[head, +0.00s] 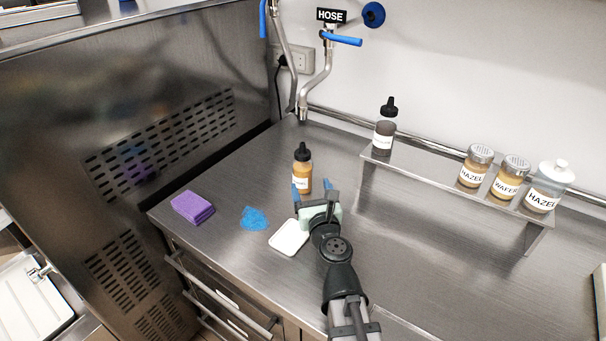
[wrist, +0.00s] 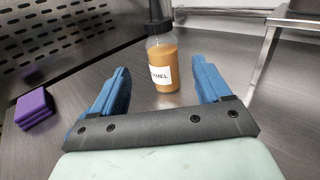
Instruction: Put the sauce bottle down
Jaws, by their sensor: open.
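A sauce bottle (head: 302,172) with caramel-coloured contents, a white label and a black nozzle cap stands upright on the steel counter. In the wrist view the bottle (wrist: 163,65) stands just beyond my fingertips, roughly centred between them, and its label ends in "MEL". My gripper (head: 311,186) is open, with its blue fingers apart and nothing held. In the wrist view the gripper (wrist: 160,80) shows both fingers clear of the bottle. The top of the cap is cut off in the wrist view.
A purple sponge stack (head: 192,207), a blue spill (head: 254,218) and a white square dish (head: 289,238) are on the counter at left. A raised shelf (head: 420,176) at right holds a dark sauce bottle (head: 385,128) and several jars.

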